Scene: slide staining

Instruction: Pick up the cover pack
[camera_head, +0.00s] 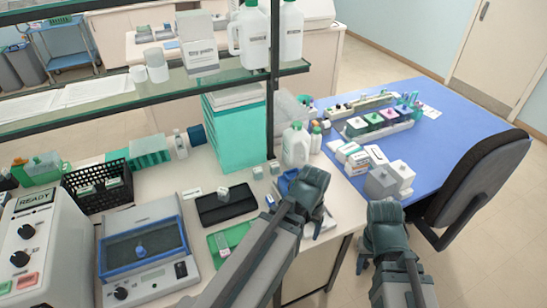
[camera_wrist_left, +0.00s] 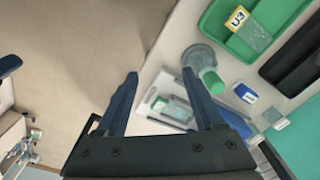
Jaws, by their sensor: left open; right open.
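A small blue-and-white box (camera_head: 269,201), which looks like the cover pack, stands on the white bench right of the black tray. It also shows in the left wrist view (camera_wrist_left: 245,93), to the right of the fingers and outside the jaws. My left gripper (camera_wrist_left: 160,100) is open and empty, above the bench's front edge; in the head view it hangs near the right end of the bench (camera_head: 318,230). A pale tray (camera_wrist_left: 150,122) holding a clear piece with a green end shows between its fingers. My right gripper (camera_head: 368,262) is open and empty, beyond the bench edge above the floor.
A round clear vessel (camera_wrist_left: 201,58) and a green cap are close to the left gripper's right finger. A green tray (camera_wrist_left: 222,40) holds a slide marked U3. The black tray (camera_head: 227,206), white bottle (camera_head: 296,146) and glass shelf (camera_head: 150,92) are around.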

